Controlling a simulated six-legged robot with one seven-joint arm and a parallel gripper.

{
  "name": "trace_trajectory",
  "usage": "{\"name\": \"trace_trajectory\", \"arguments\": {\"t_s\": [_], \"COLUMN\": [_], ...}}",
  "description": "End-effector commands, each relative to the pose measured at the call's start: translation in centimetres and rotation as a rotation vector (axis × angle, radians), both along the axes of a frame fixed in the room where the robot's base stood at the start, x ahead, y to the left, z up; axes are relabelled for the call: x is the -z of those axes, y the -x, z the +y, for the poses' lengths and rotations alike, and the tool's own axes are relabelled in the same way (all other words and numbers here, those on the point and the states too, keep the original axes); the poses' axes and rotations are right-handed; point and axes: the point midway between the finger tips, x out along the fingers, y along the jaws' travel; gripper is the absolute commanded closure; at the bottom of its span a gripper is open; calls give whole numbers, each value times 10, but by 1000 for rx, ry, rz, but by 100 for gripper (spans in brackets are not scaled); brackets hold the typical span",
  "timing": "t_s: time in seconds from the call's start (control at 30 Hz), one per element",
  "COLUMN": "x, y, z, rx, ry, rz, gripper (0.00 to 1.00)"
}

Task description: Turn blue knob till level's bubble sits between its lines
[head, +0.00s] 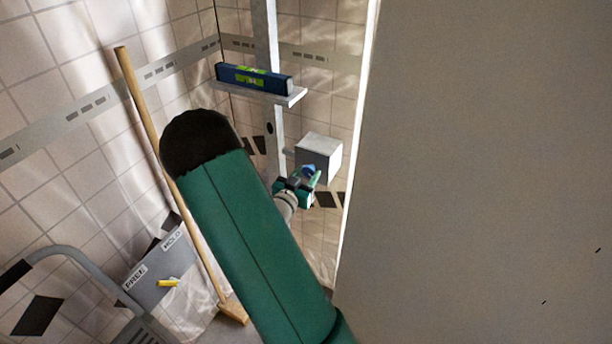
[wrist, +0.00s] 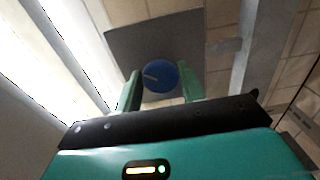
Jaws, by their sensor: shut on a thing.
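The blue knob (wrist: 160,76) sits on the face of a grey box (head: 318,154), and a pale pointer mark shows on it in the wrist view. My gripper (head: 309,178) is at the knob, with one green finger on each side of it, shut on it. In the head view the knob (head: 308,170) is partly covered by the fingers. The blue level (head: 254,79) lies on a light shelf (head: 297,96) fixed to an upright post. Its green vial window (head: 250,77) shows, but the bubble and lines are too small to read.
A large grey panel (head: 490,170) fills the right side of the head view. A wooden pole (head: 165,160) leans at the left. A grey board with labels (head: 160,268), a yellow item (head: 168,283) and a grey tubular frame (head: 75,255) are at lower left.

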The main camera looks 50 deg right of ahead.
Motion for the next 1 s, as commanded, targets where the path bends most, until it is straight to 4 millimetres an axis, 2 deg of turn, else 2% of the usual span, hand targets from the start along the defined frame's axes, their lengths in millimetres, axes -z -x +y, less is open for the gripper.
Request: {"name": "trace_trajectory", "arguments": {"t_s": [0.33, 1.0], "x": [0, 0], "y": [0, 1], "z": [0, 0], "rx": [-1, 0], "ry": [32, 166], "rz": [106, 572], "gripper": [83, 83]}}
